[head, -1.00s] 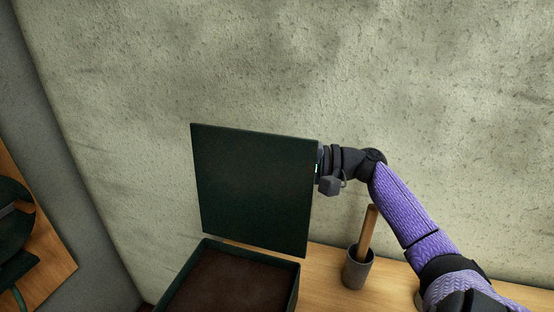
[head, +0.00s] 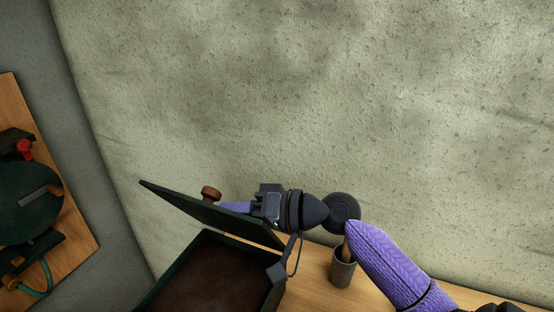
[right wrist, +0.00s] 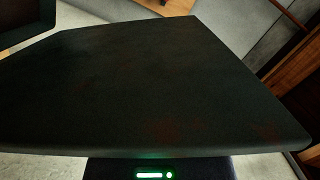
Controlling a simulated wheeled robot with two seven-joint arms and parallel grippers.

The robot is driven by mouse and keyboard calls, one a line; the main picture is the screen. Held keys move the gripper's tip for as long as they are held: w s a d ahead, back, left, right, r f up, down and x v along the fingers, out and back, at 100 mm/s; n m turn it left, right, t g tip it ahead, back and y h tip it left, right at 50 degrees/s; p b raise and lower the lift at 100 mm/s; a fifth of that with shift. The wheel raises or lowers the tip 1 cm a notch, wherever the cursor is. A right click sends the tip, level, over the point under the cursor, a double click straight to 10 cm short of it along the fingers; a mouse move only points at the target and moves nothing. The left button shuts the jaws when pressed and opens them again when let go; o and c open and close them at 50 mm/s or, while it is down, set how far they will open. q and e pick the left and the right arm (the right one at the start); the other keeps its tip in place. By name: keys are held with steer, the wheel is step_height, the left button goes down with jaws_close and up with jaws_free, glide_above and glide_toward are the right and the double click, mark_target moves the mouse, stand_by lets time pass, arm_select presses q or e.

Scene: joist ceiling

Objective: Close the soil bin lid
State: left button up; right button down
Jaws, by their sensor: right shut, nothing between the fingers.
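The soil bin (head: 180,268) is a dark green box at the bottom of the head view, with brown soil (head: 215,280) inside. Its dark green lid (head: 195,207) is tilted over the bin, partly open, its left edge raised well above the rim. A brown knob (head: 211,192) shows at the lid's upper side. My right gripper (head: 235,207) is behind the lid's far side, shut and empty; its fingertips are partly hidden by the lid, and contact is unclear. The lid (right wrist: 160,85) fills most of the right wrist view. My left gripper is not in view.
A grey cup (head: 342,268) with a wooden handle stands on the wooden bench (head: 375,297), right of the bin and below my right arm. A rough concrete wall (head: 330,90) rises behind. A wooden board (head: 75,215) with dark green equipment is at the left.

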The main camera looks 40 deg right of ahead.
steer(key=s+a+f+n+h, duration=0.1)
steer(key=a+f+n, duration=0.3)
steer(key=f, duration=0.4)
steer(key=s+a+f+n+h+b, duration=0.1)
steer(key=s+a+f+n+h, duration=0.1)
steer(key=s+a+f+n, duration=0.2)
steer(key=shift+a+f+n+t, duration=0.3)
steer(key=shift+a+f+n, duration=0.6)
steer(key=shift+f, duration=0.95)
steer(key=shift+a, duration=0.1)
